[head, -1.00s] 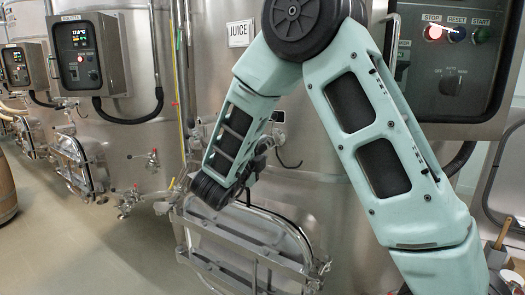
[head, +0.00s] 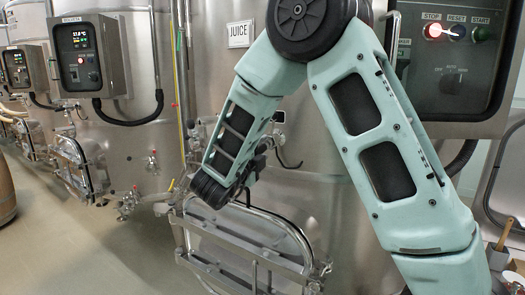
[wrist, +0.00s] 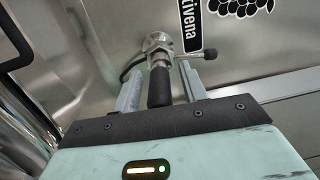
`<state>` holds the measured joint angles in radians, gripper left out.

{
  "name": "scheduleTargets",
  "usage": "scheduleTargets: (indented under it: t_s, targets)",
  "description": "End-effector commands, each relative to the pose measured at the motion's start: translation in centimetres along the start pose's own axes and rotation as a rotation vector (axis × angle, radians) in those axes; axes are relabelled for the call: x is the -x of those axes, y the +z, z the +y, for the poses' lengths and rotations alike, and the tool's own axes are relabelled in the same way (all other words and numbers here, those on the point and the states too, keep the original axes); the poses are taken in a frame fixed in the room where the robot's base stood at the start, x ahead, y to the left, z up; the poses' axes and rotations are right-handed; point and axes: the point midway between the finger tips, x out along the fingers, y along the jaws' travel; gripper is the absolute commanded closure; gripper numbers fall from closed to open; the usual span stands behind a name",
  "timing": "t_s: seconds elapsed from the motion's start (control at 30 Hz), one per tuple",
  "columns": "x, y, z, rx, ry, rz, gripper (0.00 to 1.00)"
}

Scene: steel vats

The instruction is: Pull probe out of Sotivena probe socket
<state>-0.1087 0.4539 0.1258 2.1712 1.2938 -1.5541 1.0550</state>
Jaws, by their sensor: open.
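The probe (wrist: 159,88) shows in the wrist view as a black cylindrical handle, pointing from the vat wall toward my gripper. Its far end meets the shiny metal Sotivena probe socket (wrist: 157,44), beside a black label of which "tivena" is readable. A side lever with a dark knob sticks out to the right of the socket, and a dark cable curves to its left. My gripper (wrist: 160,82) is open, with one grey finger on each side of the handle. I cannot tell whether either finger touches it. In the head view my arm hides the probe and socket.
A steel vat with a JUICE sign (head: 239,34) fills the middle. Below my wrist is a barred hatch (head: 250,250). A control box (head: 455,75) is at right, another (head: 90,55) at left. Open floor (head: 90,250) lies at lower left.

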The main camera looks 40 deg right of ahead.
Motion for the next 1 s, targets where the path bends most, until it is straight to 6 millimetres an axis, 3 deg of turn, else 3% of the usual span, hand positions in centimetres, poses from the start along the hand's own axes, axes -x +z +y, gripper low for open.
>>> scheduleTargets:
  t_s: [0.43, 0.6, 1.0]
  targets:
    - [0.0, 0.0, 0.01, 0.0, 0.0, 0.0, 0.57]
    - [0.0, 0.0, 0.02, 0.0, 0.0, 0.0, 1.0]
    - [0.85, 0.03, 0.1, -0.001, 0.0, -0.001, 1.0]
